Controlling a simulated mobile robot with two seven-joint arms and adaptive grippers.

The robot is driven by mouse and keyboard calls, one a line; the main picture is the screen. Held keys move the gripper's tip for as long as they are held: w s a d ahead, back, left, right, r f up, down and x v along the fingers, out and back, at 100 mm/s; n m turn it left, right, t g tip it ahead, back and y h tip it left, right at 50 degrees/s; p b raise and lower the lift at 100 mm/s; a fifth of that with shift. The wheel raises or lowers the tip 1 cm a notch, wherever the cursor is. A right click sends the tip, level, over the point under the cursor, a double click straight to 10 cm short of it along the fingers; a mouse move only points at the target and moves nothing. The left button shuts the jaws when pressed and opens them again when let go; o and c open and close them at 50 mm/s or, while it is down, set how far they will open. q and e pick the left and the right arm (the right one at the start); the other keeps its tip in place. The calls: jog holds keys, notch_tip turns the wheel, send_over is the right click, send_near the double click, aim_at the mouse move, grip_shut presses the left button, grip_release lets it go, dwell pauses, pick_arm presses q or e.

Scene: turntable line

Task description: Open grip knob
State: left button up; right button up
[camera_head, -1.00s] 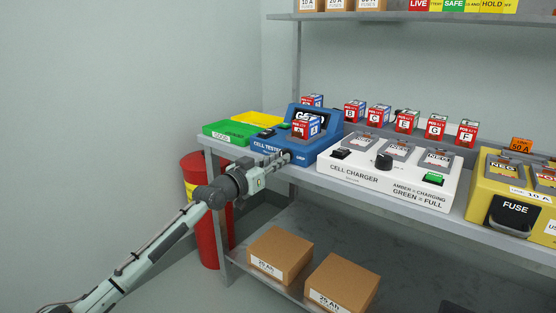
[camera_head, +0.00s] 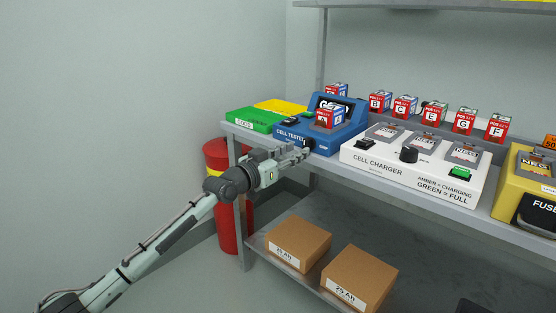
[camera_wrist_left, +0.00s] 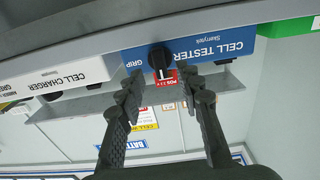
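The blue cell tester (camera_head: 292,138) stands at the left end of the workbench. Its black grip knob (camera_wrist_left: 160,59) is on the front face beside the word GRIP, with a white pointer mark and a small red label by it. The knob (camera_head: 308,145) also shows in the head view, just above the fingertips. My left gripper (camera_head: 303,154) is in front of the tester. In the left wrist view its fingers (camera_wrist_left: 160,80) are spread, with the knob ahead of the gap between the tips and nothing held. The knob looks clear of the fingers. My right gripper is out of view.
A cell (camera_head: 329,119) marked A sits on the tester. The white cell charger (camera_head: 377,165) is to its right, green and yellow trays (camera_head: 253,121) to its left. Several cells stand behind. Cardboard boxes (camera_head: 298,242) lie on the lower shelf. A red bin (camera_head: 216,158) stands left.

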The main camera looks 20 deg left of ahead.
pick_arm(q)
jog(key=v, duration=0.8)
jog(key=shift+s, duration=0.4)
jog(key=shift+a, duration=0.15)
jog(key=s+d+f+g+y, duration=0.1)
jog(key=s+f+g+y, duration=0.3)
jog(key=f, duration=0.8)
jog(key=s+d+f+g+h, duration=0.1)
jog(key=s+d+f+g, duration=0.1)
jog(key=s+f, duration=0.7)
jog(key=s+a+f+n+g+y, duration=0.2)
jog(key=s+f+g, duration=0.6)
jog(key=s+f, duration=1)
jog(key=s+a+y, duration=0.1)
jog(key=s+y, duration=0.1)
jog(key=s, duration=0.2)
jog(key=shift+y, duration=0.3)
jog(key=shift+f, duration=0.1)
